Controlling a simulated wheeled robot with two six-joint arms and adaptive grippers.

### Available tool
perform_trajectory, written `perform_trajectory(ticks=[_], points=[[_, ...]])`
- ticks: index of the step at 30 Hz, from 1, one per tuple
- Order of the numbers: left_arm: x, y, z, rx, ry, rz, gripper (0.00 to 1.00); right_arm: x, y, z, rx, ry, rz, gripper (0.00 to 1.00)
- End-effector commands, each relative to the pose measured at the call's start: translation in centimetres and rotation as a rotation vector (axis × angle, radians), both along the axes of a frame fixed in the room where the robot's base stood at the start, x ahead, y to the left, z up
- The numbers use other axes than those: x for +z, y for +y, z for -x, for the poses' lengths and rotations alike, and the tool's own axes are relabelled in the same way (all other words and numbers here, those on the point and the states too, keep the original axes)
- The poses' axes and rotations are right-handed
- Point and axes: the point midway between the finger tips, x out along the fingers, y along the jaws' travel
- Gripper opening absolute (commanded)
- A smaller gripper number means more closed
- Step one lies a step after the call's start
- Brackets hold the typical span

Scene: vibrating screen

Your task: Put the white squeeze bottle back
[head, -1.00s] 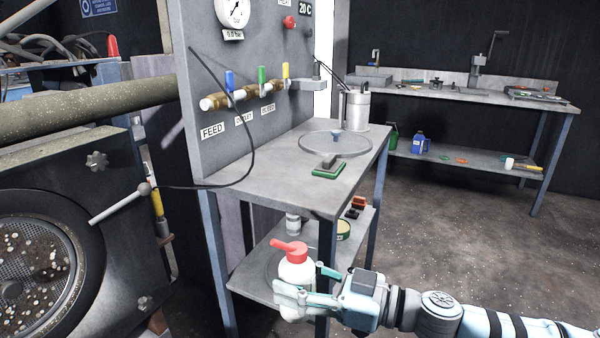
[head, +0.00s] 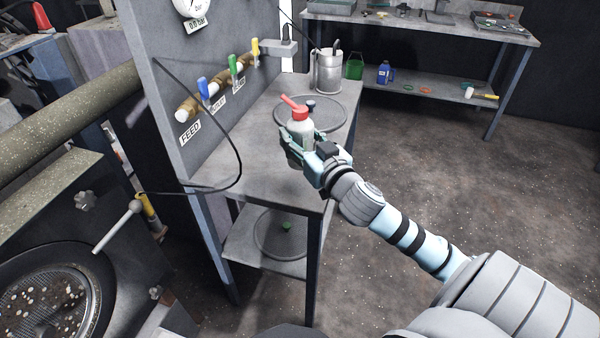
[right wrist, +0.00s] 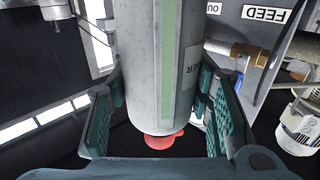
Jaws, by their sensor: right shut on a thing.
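The white squeeze bottle (head: 301,128) with a red cap and nozzle is held upright by my right gripper (head: 302,146) in the head view. The gripper is shut around its body, over the bench top (head: 265,158). I cannot tell the exact height of the bottle's base. In the right wrist view the bottle (right wrist: 160,60) fills the middle, with a green strip and a partly seen label, between the right gripper's two teal finger pads (right wrist: 160,108). Its red cap shows below. My left gripper is not in view.
A round grey disc (head: 338,118) and a metal canister (head: 327,75) are behind the bottle on the bench. The valve panel (head: 150,60) and a hanging black cable stand at left. The lower shelf (head: 242,258) holds another disc. A second bench is at the back.

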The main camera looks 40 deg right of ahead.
Motion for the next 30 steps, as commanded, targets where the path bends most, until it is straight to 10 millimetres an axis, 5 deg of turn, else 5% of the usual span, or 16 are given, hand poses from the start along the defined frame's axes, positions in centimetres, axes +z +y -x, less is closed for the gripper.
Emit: perform_trajectory(ticks=[1, 12, 24, 25, 28, 30], points=[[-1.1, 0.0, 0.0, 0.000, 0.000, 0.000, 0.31, -2.1, 0.0, 0.0, -0.001, 0.002, -0.002, 0.00], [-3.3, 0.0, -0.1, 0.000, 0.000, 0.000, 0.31, -8.0, 0.0, 0.0, 0.001, -0.001, -0.001, 0.00], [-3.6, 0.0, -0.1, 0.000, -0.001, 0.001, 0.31, -8.6, 0.0, 0.0, 0.002, -0.003, 0.002, 0.00], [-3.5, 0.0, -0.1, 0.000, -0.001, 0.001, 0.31, -8.6, 0.0, 0.0, 0.001, -0.002, 0.001, 0.51], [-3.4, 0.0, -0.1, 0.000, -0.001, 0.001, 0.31, -8.5, 0.0, 0.0, 0.001, -0.002, 0.001, 0.66], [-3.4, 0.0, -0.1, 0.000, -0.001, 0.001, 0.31, -8.5, 0.0, 0.0, 0.001, -0.002, 0.000, 0.66]])
